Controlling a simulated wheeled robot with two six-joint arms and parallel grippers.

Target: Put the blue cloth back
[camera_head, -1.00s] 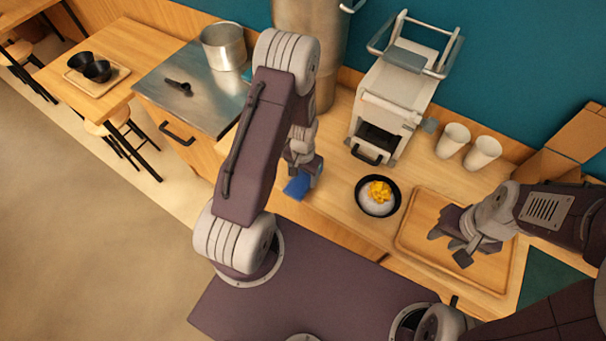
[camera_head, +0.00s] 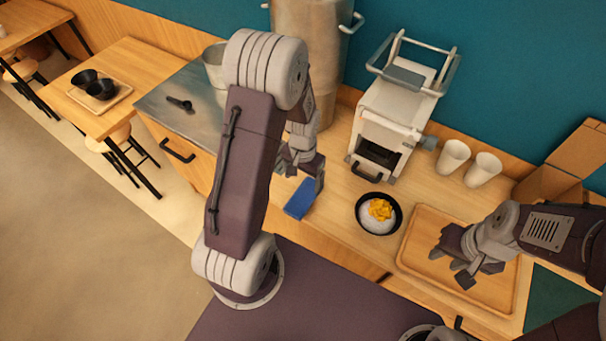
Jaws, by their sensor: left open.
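The blue cloth (camera_head: 300,199) lies on the wooden counter, left of the black bowl, near the counter's front edge. My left gripper (camera_head: 308,180) is open just above and behind the cloth; its fingers are partly hidden by my own arm, and I cannot tell whether they touch the cloth. My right gripper (camera_head: 460,262) hangs over the wooden tray (camera_head: 413,252) at the right, with its fingers apart and nothing between them.
A black bowl (camera_head: 361,217) with white food and yellow topping stands mid-counter. Behind it are a white machine (camera_head: 393,112) and two white cups (camera_head: 453,157). A cardboard box (camera_head: 565,160) stands at the right. A large metal pot (camera_head: 322,40) is at the back. Counter between cloth and bowl is clear.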

